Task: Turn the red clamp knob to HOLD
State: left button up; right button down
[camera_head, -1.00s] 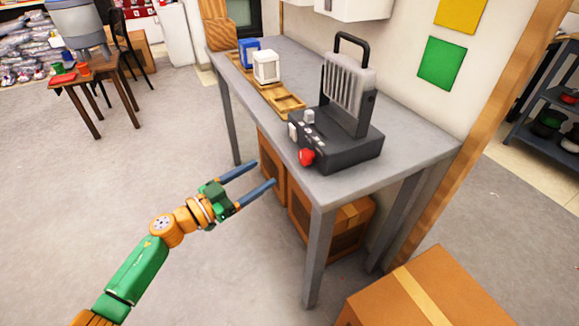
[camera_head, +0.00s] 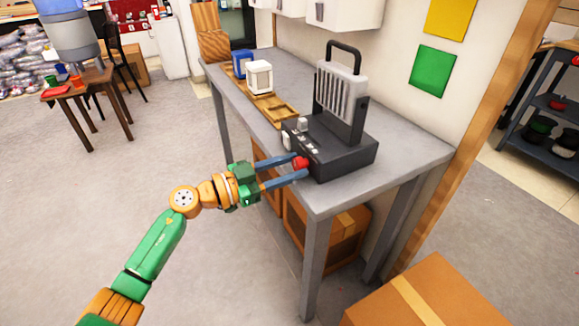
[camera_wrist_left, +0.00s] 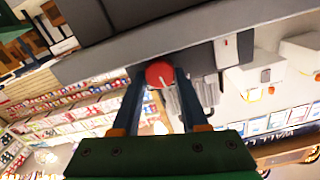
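The red clamp knob (camera_head: 301,163) is on the front left side of a dark device (camera_head: 345,155) at the table's edge. My left gripper (camera_head: 298,165) has one finger on each side of the knob. The left wrist view shows the round red knob (camera_wrist_left: 159,73) between the fingertips, with a pale mark on its face. The fingers look open, with narrow gaps beside the knob. The device has a ribbed grey upright plate with a black handle (camera_head: 343,50). Its labels are too small to read. My right gripper is not in view.
The device stands on a grey table (camera_head: 400,150). A wooden tray (camera_head: 278,109) lies behind it, with a white container (camera_head: 259,77) and a blue one (camera_head: 242,62). A cardboard box (camera_head: 430,300) is on the floor at the lower right.

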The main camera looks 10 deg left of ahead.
pick_arm(q)
grip_shut()
jog(key=shift+r+m+p, duration=0.2)
jog(key=shift+m+p, duration=0.3)
jog(key=shift+p, duration=0.1)
jog(key=shift+m+p, duration=0.35)
jog(key=shift+m, duration=0.35)
jog(key=m, duration=0.3)
jog(key=shift+f, duration=0.3)
jog(key=o, duration=0.7)
grip_release()
